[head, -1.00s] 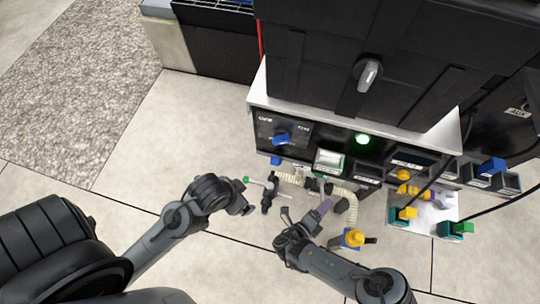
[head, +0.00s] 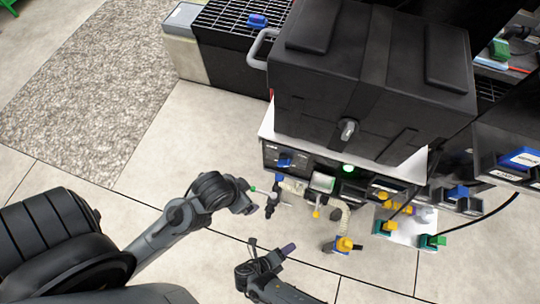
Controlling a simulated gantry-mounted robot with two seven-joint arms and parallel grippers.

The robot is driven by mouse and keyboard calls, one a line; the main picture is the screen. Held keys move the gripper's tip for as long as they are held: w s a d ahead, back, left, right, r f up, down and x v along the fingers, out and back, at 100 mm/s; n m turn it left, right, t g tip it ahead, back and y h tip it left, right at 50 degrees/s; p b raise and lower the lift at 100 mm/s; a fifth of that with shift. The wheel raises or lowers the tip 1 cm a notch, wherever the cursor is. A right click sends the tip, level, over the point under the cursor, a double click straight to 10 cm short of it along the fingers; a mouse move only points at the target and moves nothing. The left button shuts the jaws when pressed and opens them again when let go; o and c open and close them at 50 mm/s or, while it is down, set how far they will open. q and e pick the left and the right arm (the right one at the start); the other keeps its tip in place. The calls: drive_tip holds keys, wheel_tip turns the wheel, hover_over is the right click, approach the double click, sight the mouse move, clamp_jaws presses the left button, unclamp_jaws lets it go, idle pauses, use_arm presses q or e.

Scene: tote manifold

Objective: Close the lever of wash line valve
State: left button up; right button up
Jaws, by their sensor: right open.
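Below the manifold's front panel (head: 300,178) hang several small valves and hoses. A dark valve (head: 270,205) has a green-tipped lever (head: 253,189) beside it. A small yellow-tipped lever (head: 316,213) hangs below the panel, and a larger yellow-and-blue valve (head: 345,244) is to its lower right. I cannot read which one is the wash line valve. My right gripper (head: 270,248) is open and empty, its fingers apart, below and clear of these valves. My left gripper (head: 248,205) is close to the dark valve's left side; its jaws are too small to tell.
A large black tote (head: 372,80) stands above the panel, with a lit green lamp (head: 348,168) below it. Yellow and green fittings (head: 385,228) and black cables are at the right. Bare floor tiles (head: 380,272) lie in front; a grey mat (head: 85,95) is left.

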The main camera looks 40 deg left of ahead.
use_arm(q)
drive_tip(key=shift+r+p, duration=2)
drive_tip(key=shift+r, duration=0.45)
use_arm(e)
drive_tip(key=s+a+r+m+g, duration=0.1)
drive_tip(key=s+a+r+g, duration=0.1)
drive_tip(key=s+r, duration=0.2)
drive_tip(key=shift+s+r, duration=0.2)
drive_tip(key=shift+s, duration=0.95)
